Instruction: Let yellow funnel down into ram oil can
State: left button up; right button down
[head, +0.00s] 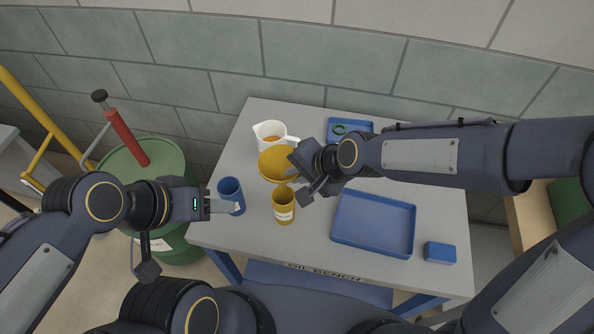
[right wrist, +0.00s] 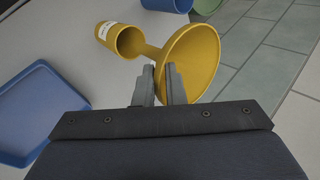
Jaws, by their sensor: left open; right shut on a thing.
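The yellow funnel (head: 275,165) is held by my right gripper (head: 289,177) above the bench. In the right wrist view, the funnel's wide cone (right wrist: 194,58) is at the fingers (right wrist: 161,82), which are shut on it near its narrow part. A yellow can (head: 284,208) with a white label stands upright just below the funnel; it shows in the right wrist view (right wrist: 123,42). The spout points toward this can's mouth; I cannot tell whether its tip is inside. The label is too small to read. My left gripper (head: 224,207) is open beside a blue can (head: 230,188).
A white jug (head: 270,130) with amber liquid stands behind the funnel. A small blue tray (head: 350,127) with a green ring lies at the back. A large blue tray (head: 373,223) and a blue block (head: 440,252) lie on the right. A green drum (head: 150,170) stands left of the bench.

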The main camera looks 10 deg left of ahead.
notch_tip(320, 180, down, 10)
jog(key=b, duration=0.8)
dwell(0.5)
jog(key=shift+r, duration=0.1)
jog(key=c, duration=1.4)
grip_release()
jog(key=shift+c, duration=0.2)
jog(key=v, duration=0.8)
